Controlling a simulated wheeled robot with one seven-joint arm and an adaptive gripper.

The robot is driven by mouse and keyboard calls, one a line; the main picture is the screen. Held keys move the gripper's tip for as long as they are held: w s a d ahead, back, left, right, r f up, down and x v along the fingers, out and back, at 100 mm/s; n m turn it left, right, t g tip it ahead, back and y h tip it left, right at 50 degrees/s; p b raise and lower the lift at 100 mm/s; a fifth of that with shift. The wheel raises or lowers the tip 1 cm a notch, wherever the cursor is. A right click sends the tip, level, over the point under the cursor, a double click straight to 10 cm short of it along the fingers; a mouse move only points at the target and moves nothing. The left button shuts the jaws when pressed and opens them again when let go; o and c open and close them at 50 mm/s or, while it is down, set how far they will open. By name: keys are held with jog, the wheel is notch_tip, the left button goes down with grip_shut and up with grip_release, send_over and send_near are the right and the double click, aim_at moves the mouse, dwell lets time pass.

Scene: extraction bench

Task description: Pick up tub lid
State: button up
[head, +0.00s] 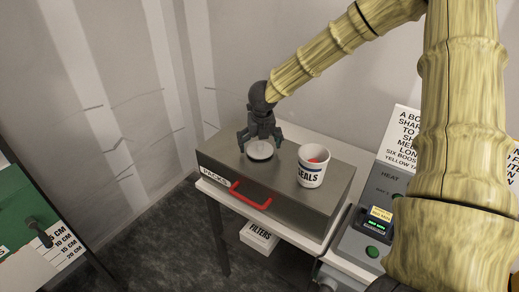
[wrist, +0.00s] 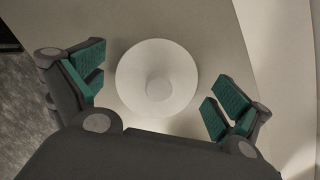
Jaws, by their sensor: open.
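The tub lid (head: 260,152) is a round white disc with a raised centre, lying on the grey metal box top. In the wrist view the lid (wrist: 157,78) sits between the two green-padded fingers, with a gap on each side. My gripper (head: 261,143) is open and points down right over the lid; its spread fingers (wrist: 152,98) are apart from it and hold nothing.
A "FILTERS" carton (head: 259,237) is below. A control unit with a screen (head: 376,229) stands at the right. The box top beside the tub is clear.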

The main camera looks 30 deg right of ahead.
jog(key=shift+s+r, duration=0.3)
jog(key=shift+s, duration=0.1)
jog(key=shift+w+f, duration=0.2)
jog(key=shift+w, duration=0.1)
jog(key=c, duration=0.9)
jog(key=shift+s+a+r, duration=0.1)
jog(key=shift+s+r, duration=0.05)
jog(key=shift+s, duration=0.15)
jog(key=c, duration=0.5)
jog(key=shift+c, duration=1)
